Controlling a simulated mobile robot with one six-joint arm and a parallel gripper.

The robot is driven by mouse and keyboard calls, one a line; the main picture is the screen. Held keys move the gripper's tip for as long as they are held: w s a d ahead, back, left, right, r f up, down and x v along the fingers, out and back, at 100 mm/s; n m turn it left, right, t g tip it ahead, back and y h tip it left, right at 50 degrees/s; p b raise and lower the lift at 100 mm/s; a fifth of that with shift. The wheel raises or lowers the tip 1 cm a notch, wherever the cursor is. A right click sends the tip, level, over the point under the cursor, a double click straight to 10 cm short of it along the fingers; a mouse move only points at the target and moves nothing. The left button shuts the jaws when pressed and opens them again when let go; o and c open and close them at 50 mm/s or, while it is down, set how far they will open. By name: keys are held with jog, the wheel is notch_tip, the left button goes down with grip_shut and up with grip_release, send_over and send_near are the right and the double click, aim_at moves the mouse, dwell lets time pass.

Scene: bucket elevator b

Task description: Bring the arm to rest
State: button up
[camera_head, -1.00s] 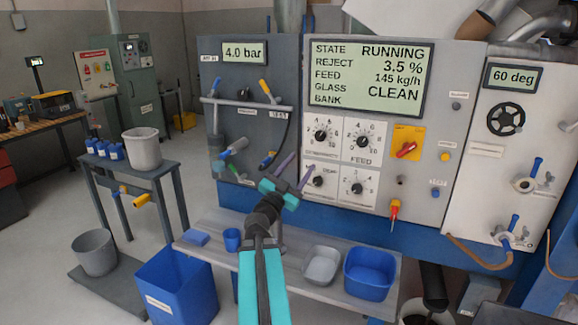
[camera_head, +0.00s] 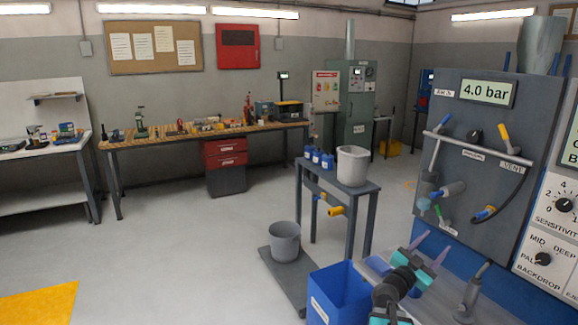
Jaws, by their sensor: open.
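My gripper (camera_head: 432,246) is at the lower right of the head view, at the end of my black and teal arm. Its two purple-grey fingers are spread apart, and nothing shows between them. It is over the grey shelf in front of the grey panel (camera_head: 485,130) that reads 4.0 bar. Only the front end of my arm shows; the rest is cut off by the bottom edge.
A blue bin (camera_head: 338,298) stands left of my gripper. A grey upright object (camera_head: 470,292) is close on its right. A small table (camera_head: 318,174) carries a light grey bucket (camera_head: 352,166) and blue bottles. Another grey bucket (camera_head: 284,241) stands low. Open floor lies left.

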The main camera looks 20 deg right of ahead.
jog(key=w+a+f+n+t+y, duration=0.4)
jog(key=w+a+f+n+y, duration=0.1)
jog(key=w+a+f, duration=0.5)
jog(key=w+a+f+n+t+y, duration=0.45)
jog(key=w+a+f, duration=0.25)
jog(key=a+f, duration=0.4)
jog(key=a+f+n+g+y, duration=0.1)
jog(key=a+f+n+y, duration=0.25)
jog(key=a+f, duration=0.7)
jog(key=a+f+n+g+y, duration=0.1)
jog(key=a+f+n+y, duration=0.2)
jog(key=a+f+y, duration=0.7)
jog(key=s+a+f+n+g+h+b, duration=0.1)
jog(key=s+a+f+n+g, duration=0.45)
jog(key=s+a+f, duration=1)
jog(key=s+m+g+h, duration=0.1)
jog(key=s+m+g, duration=0.2)
jog(key=s+g, duration=0.8)
jog(key=s+d+r, duration=0.1)
jog(key=s, duration=1.1)
jog(key=shift+s+g+h, duration=0.25)
jog(key=shift+g+h, duration=0.15)
